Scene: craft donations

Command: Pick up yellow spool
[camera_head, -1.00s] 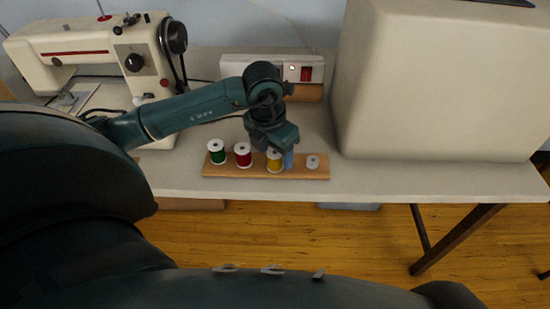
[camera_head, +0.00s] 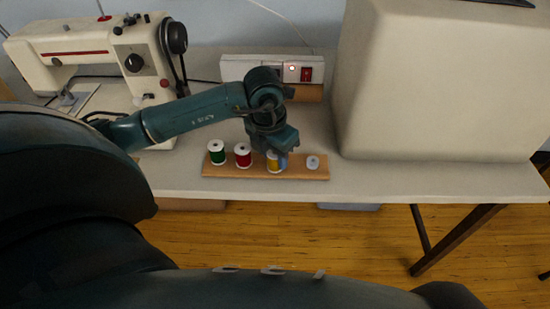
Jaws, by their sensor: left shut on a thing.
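The yellow spool (camera_head: 272,161) stands upright on a narrow wooden board (camera_head: 232,171) near the table's front edge. My left gripper (camera_head: 277,157) comes down over it from above and is shut on it. The gripper hides part of the spool's top. A light blue piece sits close against the spool's right side; I cannot tell for sure whether it is a finger. The spool appears still at board level. My right gripper is not in view.
A green spool (camera_head: 217,153) and a red spool (camera_head: 242,155) stand left on the board, and a small white piece (camera_head: 313,162) right. A sewing machine (camera_head: 100,55) is at left, a large beige box (camera_head: 437,85) at right, and a power strip (camera_head: 308,72) behind.

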